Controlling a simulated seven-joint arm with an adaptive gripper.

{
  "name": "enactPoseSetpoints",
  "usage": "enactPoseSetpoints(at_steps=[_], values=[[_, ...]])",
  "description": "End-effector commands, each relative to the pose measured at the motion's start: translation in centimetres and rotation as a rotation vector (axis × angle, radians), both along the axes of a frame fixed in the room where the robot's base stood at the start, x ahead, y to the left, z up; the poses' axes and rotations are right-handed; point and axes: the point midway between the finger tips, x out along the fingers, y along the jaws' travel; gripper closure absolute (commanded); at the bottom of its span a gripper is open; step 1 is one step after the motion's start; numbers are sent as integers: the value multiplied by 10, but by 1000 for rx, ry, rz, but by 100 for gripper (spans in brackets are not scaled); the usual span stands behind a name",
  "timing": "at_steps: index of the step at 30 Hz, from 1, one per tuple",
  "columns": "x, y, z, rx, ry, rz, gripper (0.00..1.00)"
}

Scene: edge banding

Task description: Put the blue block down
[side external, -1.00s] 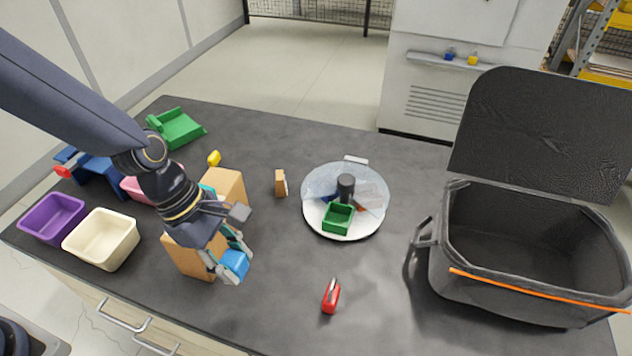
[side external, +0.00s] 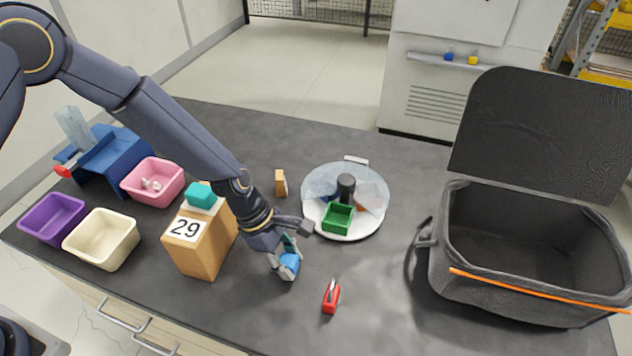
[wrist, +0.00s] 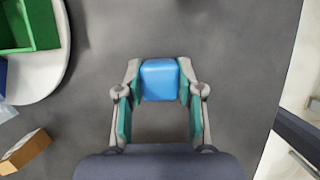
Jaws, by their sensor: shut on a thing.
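The blue block (wrist: 160,80) is held between the two fingertips of my gripper (wrist: 160,92) in the wrist view. In the side view the blue block (side external: 289,264) shows at the lower end of my gripper (side external: 284,258), over the dark table (side external: 385,290) between the wooden block marked 29 and the red tool. I cannot tell whether the block touches the table. The gripper partly hides the block in the side view.
The wooden block marked 29 (side external: 205,243), with a teal block (side external: 201,194) on top, stands left of my gripper. A small red tool (side external: 331,297) lies to the right. The white turntable (side external: 350,231) with a green bin (side external: 338,218) is behind right.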

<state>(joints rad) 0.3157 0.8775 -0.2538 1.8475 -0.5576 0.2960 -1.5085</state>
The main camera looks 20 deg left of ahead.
Motion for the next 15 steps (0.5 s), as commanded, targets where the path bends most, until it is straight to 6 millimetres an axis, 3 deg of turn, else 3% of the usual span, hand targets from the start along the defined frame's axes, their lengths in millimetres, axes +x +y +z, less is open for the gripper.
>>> enactPoseSetpoints(at_steps=[7, 8, 15], values=[[0, 0, -2, 0, 0, 0, 98], [0, 0, -3, 0, 0, 0, 62], [0, 0, -2, 0, -1, 0, 38]])
